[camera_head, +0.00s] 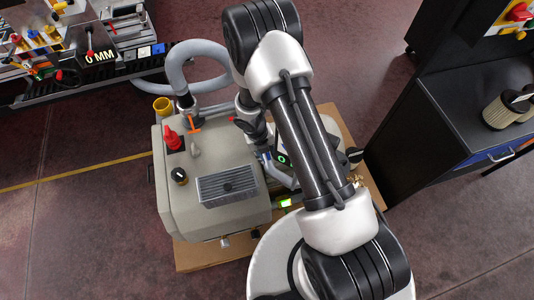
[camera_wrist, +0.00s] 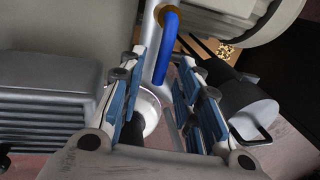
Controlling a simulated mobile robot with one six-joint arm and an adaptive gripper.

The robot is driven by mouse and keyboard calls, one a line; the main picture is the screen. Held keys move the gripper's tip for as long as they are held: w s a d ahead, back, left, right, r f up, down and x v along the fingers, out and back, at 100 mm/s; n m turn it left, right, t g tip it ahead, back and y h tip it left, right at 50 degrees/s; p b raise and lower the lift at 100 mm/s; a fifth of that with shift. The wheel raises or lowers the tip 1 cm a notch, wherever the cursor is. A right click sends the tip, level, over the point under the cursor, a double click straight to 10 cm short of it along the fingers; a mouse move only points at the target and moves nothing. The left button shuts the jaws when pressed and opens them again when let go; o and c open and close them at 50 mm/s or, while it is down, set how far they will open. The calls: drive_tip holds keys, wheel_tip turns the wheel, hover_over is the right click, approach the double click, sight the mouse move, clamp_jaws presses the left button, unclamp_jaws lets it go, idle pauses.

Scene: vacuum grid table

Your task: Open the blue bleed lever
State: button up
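The blue bleed lever (camera_wrist: 167,45) shows in the wrist view as a curved blue bar at top centre, against a pale pipe (camera_wrist: 150,28). My gripper (camera_wrist: 164,66) is open, with one blue-padded finger on each side of the picture. The lower end of the lever lies between the fingertips in the picture. I cannot tell whether either finger touches it. In the head view my arm covers the lever, and my fingers cannot be made out there.
The beige vacuum pump (camera_head: 225,212) stands on a brown board (camera_head: 198,257), with a red fitting (camera_head: 173,139) and a grey hose (camera_head: 178,67) at its far side. A dark cabinet (camera_head: 410,135) stands to the right. A dark cylindrical part (camera_wrist: 245,103) lies right of my fingers.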

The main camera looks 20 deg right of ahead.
drive_tip(key=shift+c, duration=0.5)
clamp_jaws()
